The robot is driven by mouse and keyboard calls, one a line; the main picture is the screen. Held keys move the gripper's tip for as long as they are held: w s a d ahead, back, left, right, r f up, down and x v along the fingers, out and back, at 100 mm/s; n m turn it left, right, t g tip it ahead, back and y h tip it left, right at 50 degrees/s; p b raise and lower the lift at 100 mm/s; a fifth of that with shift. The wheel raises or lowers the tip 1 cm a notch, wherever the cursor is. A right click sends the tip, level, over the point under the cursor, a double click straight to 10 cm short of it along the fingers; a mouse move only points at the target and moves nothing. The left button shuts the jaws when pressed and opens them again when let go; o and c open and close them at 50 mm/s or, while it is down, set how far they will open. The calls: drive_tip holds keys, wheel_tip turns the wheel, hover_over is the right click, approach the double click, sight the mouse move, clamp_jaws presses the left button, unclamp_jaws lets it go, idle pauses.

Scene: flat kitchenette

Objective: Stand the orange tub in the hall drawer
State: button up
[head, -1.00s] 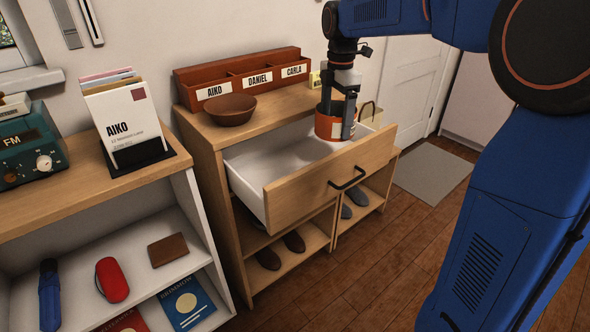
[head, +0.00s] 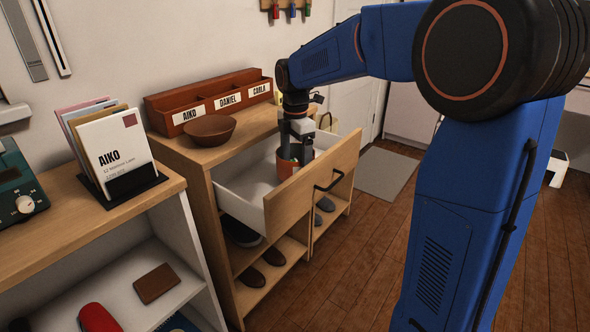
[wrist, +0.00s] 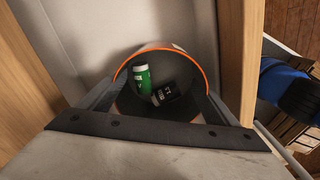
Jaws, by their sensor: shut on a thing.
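The orange tub (head: 287,167) is in my gripper (head: 295,160), inside the open hall drawer (head: 238,190). In the wrist view the tub (wrist: 119,73) is seen from above, its orange rim between the fingers of my gripper (wrist: 160,100). A green-and-white item (wrist: 143,79) and a dark labelled item (wrist: 168,94) lie inside the tub. The tub looks upright and low in the drawer. Its base is hidden, so I cannot tell whether it touches the drawer floor.
The drawer's wooden front (head: 318,180) stands pulled out with a black handle. A brown bowl (head: 210,130) and a name-labelled organiser (head: 207,103) stand on the cabinet top. Shoes (head: 262,270) sit on the shelves below. A letter holder (head: 120,185) stands on the left unit.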

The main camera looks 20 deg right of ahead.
drive_tip(key=shift+f, duration=1.4)
drive_tip(key=shift+f, duration=0.15)
drive_tip(key=o, duration=0.8)
drive_tip(key=shift+o, duration=0.2)
wheel_tip(320, 180, up, 12)
drive_tip(key=shift+r, duration=0.2)
